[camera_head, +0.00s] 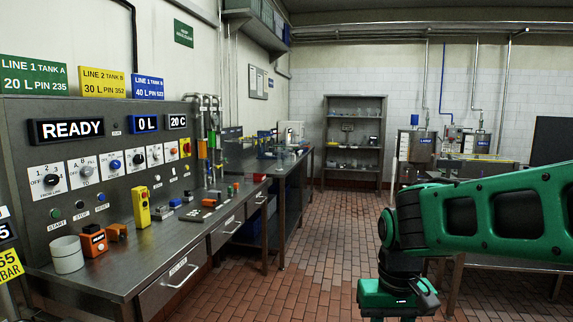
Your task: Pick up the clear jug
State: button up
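I cannot make out a clear jug for certain. Small glassy or pale items (283,152) stand on the far part of the left bench, too small to tell apart. More small items sit on the shelves of the grey rack at the back. My green arm reaches in from the right and bends down at a black joint. It runs out of the bottom edge of the picture, so my gripper's fingertips do not show.
A metal bench (140,255) with a control panel (105,150) runs along the left. It bears a white cup (67,255), orange blocks (93,241) and a yellow handheld control (141,208). A grey shelf rack (354,100) stands at the back. The tiled floor (325,235) between is clear.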

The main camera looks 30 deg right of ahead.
aim_at(286, 156)
jog(key=z, duration=0.4)
jog(key=i, duration=1.25)
jog(key=z, duration=0.9)
jog(key=i, duration=1.15)
jog(key=z, duration=0.45)
jog(key=i, duration=2.3)
jog(key=u, duration=0.3)
jog(key=i, duration=1.1)
jog(key=u, duration=0.45)
jog(key=i, duration=1)
jog(key=u, duration=0.3)
